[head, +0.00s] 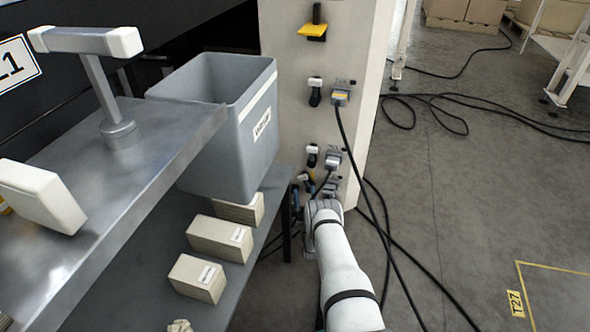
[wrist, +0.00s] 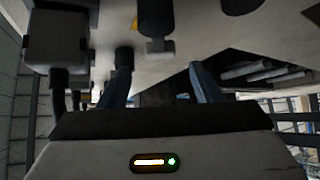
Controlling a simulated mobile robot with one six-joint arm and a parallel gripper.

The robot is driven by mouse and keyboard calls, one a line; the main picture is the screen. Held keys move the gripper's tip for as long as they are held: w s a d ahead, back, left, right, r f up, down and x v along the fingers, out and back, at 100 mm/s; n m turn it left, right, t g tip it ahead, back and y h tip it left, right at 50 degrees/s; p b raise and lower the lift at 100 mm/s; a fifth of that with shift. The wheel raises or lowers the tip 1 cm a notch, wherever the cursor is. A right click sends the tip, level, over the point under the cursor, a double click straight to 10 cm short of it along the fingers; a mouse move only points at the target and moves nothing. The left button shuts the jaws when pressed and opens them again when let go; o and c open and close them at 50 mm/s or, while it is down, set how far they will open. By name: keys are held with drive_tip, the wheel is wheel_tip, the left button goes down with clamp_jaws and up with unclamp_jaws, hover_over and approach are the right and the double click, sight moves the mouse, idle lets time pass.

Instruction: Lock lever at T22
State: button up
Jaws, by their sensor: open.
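The beige cabinet panel (head: 290,62) carries black levers with white tips, an upper one (head: 315,91) and a middle one (head: 312,156). Beside them are grey plugs, an upper one (head: 340,95) and a middle one (head: 333,160), with black cables. I cannot read a T22 label. My gripper (head: 305,188) is low at the panel, below the middle lever, partly hidden by my arm. In the wrist view its two bluish fingers (wrist: 161,88) are apart, with nothing seen clamped between them. A dark lever (wrist: 157,18) with a pale end is just beyond them, and a grey plug (wrist: 58,40) is at left.
A yellow handle (head: 313,30) is high on the panel. A grey bin (head: 205,140) and several boxes, one here (head: 220,238), sit left of my arm by a metal shelf (head: 165,130). Cables (head: 385,245) hang and trail right of my arm. Open floor (head: 475,190) lies further right.

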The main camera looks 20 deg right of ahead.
sight(302, 179)
drive_tip(key=b+x, duration=0.2)
drive_tip(key=x, duration=0.5)
drive_tip(key=shift+w+r, duration=0.25)
clamp_jaws()
idle(0.3)
